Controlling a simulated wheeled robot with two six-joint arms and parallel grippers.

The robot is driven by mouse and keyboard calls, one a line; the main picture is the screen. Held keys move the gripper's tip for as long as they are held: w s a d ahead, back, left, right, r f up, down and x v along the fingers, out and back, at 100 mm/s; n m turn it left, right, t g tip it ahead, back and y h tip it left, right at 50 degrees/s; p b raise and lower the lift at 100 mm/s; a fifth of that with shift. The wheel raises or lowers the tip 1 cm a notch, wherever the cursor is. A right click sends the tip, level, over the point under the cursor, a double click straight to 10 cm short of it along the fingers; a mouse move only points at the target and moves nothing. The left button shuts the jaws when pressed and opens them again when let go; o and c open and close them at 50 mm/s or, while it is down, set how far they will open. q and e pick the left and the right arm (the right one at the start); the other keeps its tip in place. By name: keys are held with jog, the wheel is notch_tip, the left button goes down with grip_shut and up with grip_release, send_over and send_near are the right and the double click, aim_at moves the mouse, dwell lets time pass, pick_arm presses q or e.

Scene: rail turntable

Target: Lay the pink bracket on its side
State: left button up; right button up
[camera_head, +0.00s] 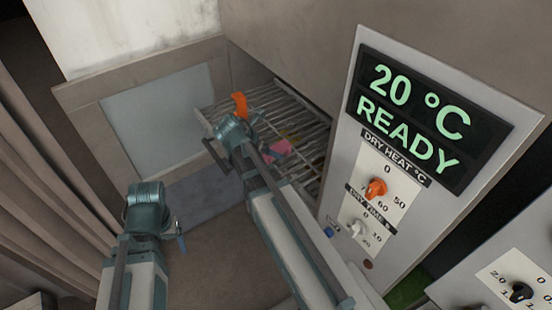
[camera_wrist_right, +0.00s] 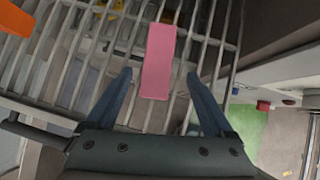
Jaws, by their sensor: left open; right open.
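The pink bracket (camera_head: 280,149) is on the wire rack (camera_head: 305,110) inside the open chamber, partly hidden by my right arm in the head view. In the right wrist view the bracket (camera_wrist_right: 158,62) shows as a long flat pink face over the rack bars. My right gripper (camera_wrist_right: 160,75) is open, with one finger on either side of the bracket's near end in that picture. Gaps show between fingers and bracket; I cannot tell the depth between them. My left gripper (camera_head: 181,240) is open and empty, low at the left, away from the rack.
An orange piece (camera_head: 240,104) stands at the rack's left, and yellow pieces (camera_wrist_right: 112,12) lie beyond the bracket. The chamber door (camera_head: 150,120) with its window is open at left. The control panel (camera_head: 400,150) at right reads 20 °C READY.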

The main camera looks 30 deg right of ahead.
aim_at(275, 150)
jog(key=shift+d+f, duration=0.25)
jog(key=shift+f, duration=0.05)
jog(key=shift+w, duration=0.1)
jog(key=b+x, duration=0.3)
jog(key=x, duration=0.1)
jog(key=shift+w+d+f, duration=0.15)
jog(key=shift+w, duration=0.1)
jog(key=shift+w+d+f+b, duration=0.1)
jog(key=shift+d+f+b, duration=0.2)
jog(key=shift+b, duration=0.2)
jog(key=shift+r, duration=0.15)
grip_shut()
